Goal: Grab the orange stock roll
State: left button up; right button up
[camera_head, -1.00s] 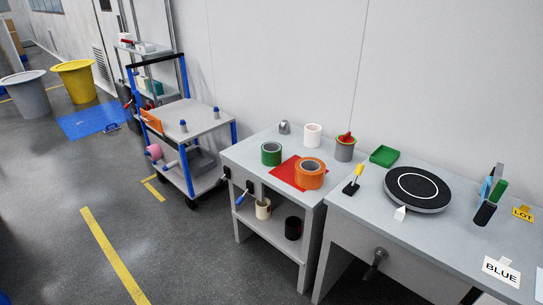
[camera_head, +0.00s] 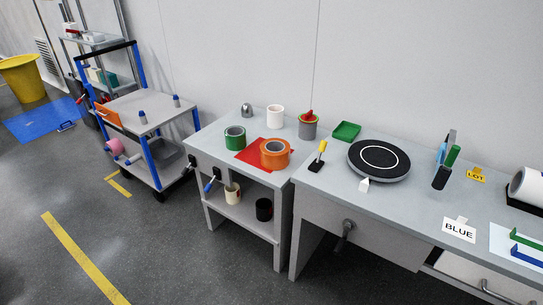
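The orange stock roll (camera_head: 274,154) stands on a red sheet (camera_head: 251,157) on top of the small grey table (camera_head: 213,147). It is a thick ring with a dark hole facing up. A green roll (camera_head: 235,138) stands to its left and a white roll (camera_head: 275,116) behind it. Neither of my grippers shows in the head view.
A grey cup with red and green contents (camera_head: 308,125) stands behind the orange roll. The workbench (camera_head: 330,195) at right bears a black turntable (camera_head: 379,160), a green tray (camera_head: 346,131) and a BLUE card (camera_head: 459,230). A blue-framed cart (camera_head: 139,110) stands left. Open floor lies in front.

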aim_at(274, 153)
jog(key=i+j, duration=0.1)
jog(key=i, duration=0.45)
jog(key=i+j+z, duration=0.1)
jog(key=i, duration=0.4)
jog(key=i+j, duration=0.15)
jog(key=i, duration=0.4)
jog(key=i+j, duration=0.15)
jog(key=i, duration=0.35)
jog(key=l+z, duration=0.05)
